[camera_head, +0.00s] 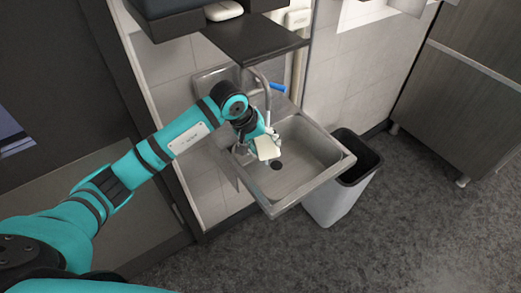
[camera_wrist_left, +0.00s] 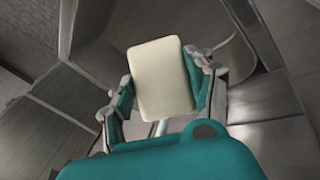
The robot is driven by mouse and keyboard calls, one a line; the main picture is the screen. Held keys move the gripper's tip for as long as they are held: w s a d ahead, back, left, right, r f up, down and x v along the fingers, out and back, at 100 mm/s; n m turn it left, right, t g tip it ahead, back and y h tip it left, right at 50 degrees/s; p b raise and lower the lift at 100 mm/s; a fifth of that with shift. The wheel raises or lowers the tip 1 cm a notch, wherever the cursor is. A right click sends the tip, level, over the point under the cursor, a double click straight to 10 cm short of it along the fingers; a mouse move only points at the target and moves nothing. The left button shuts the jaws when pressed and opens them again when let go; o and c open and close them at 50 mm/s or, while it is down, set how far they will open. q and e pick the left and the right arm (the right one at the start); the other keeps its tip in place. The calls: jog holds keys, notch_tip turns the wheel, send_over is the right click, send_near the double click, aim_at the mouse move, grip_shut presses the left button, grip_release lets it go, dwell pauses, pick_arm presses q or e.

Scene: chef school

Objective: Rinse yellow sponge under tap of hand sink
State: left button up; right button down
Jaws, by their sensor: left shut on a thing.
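The yellow sponge (camera_head: 267,148) is a pale yellow block held over the basin of the hand sink (camera_head: 308,158). My left gripper (camera_head: 264,140) is shut on the sponge. In the left wrist view the sponge (camera_wrist_left: 160,78) sits between the two fingers (camera_wrist_left: 162,100), with its broad face to the camera. I cannot tell whether water is running. My right gripper does not show.
A grey bin with a black rim (camera_head: 345,188) stands right of the sink. A dark shelf (camera_head: 255,38) hangs above the tap, with a white item (camera_head: 223,10) near it. A dark cabinet (camera_head: 470,90) stands at the right. The floor (camera_head: 400,230) in front is clear.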

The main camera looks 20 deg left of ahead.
aim_at(259, 156)
pick_arm(q)
jog(key=shift+w+f+b, duration=0.4)
jog(key=shift+w+b, duration=0.45)
jog(key=shift+b, duration=0.2)
jog(key=shift+w+b, duration=0.95)
jog(key=shift+w, duration=0.25)
jog(key=shift+s, duration=0.15)
jog(key=shift+s, duration=3.9)
